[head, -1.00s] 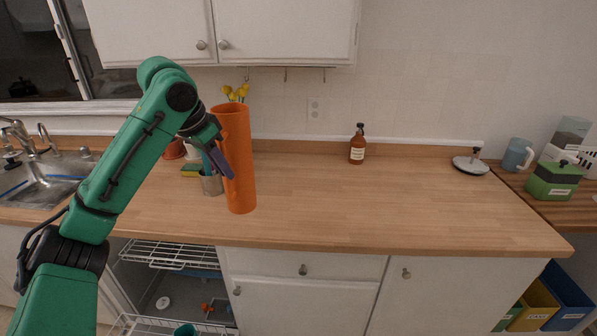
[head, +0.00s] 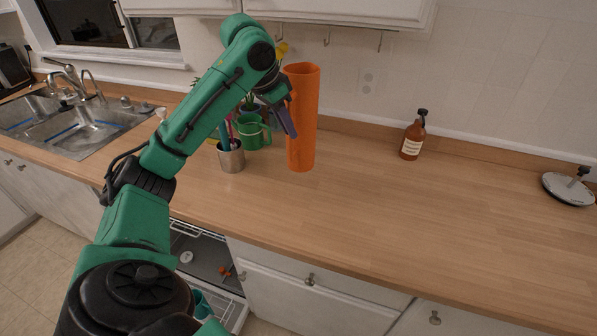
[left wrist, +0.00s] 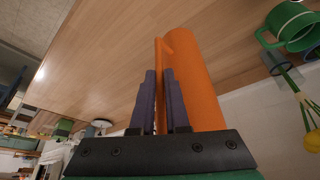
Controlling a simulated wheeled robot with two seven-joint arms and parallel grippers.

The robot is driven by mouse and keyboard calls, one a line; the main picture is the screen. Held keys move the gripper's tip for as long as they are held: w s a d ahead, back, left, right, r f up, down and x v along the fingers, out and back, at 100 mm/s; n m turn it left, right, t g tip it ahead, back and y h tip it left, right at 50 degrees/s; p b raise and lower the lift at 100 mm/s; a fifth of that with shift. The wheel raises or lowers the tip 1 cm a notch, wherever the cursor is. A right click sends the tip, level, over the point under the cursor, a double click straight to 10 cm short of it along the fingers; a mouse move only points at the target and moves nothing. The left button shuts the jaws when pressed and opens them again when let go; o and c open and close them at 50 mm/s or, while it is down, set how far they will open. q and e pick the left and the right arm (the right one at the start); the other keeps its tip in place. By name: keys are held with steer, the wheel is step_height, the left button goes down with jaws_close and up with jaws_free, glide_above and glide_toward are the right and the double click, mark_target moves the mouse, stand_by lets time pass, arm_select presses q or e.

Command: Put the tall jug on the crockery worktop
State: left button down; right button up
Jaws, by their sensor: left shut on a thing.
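The tall orange jug (head: 305,120) stands upright at or just above the wooden worktop (head: 400,205); I cannot tell whether its base touches. My left gripper (head: 290,120) is shut on the jug's handle, on the jug's left side. In the left wrist view, the purple fingers (left wrist: 160,95) lie on both sides of the thin handle, and the jug's body (left wrist: 197,85) is right beside them. No label shows which worktop is the crockery one. My right gripper is not in view.
Left of the jug are a metal cup (head: 230,158) with utensils and a green mug (head: 255,132). A brown bottle (head: 412,140) and a grey round-based object (head: 568,188) stand to the right, with clear wood between. The sink (head: 85,125) is far left. An open rack (head: 205,250) lies below.

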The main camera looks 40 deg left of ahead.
arm_select(q)
step_height(320, 180, down, 12)
steer(key=b, duration=0.1)
steer(key=shift+w, duration=0.5)
steer(key=c, duration=0.9)
jaws_free()
steer(key=v, duration=1.2)
steer(key=shift+b, duration=0.3)
